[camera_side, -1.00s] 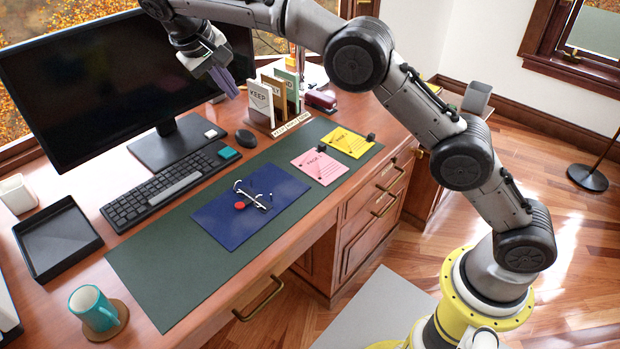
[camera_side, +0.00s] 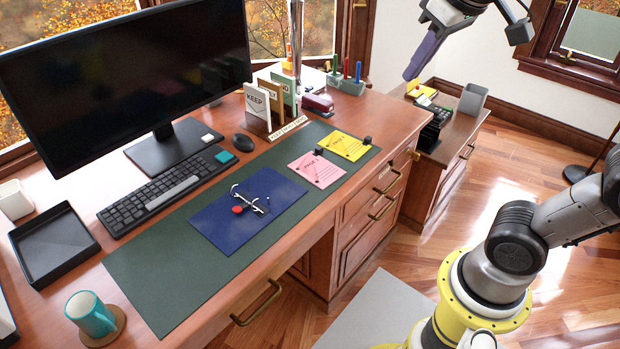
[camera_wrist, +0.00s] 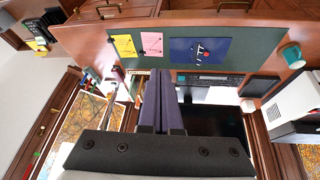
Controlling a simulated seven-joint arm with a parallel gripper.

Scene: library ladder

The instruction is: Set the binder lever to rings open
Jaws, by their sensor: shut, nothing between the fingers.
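The blue binder (camera_side: 249,210) lies open and flat on the green desk mat (camera_side: 160,268). Its metal rings (camera_side: 258,202) stand up near its middle, with a red lever knob (camera_side: 237,210) beside them. Whether the rings are open or closed is too small to tell. The binder also shows in the wrist view (camera_wrist: 200,52), far off, with its red knob (camera_wrist: 206,54). My gripper (camera_side: 412,72) is high in the air above the side cabinet, to the right of the desk, well away from the binder. Its purple fingers (camera_wrist: 160,72) are together and empty.
Pink (camera_side: 318,169) and yellow (camera_side: 347,145) cards lie right of the binder. A keyboard (camera_side: 165,187), monitor (camera_side: 125,70) and mouse (camera_side: 244,142) stand behind it. A sorter with upright cards (camera_side: 272,118) is at the back. A teal mug (camera_side: 90,314) stands at front left.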

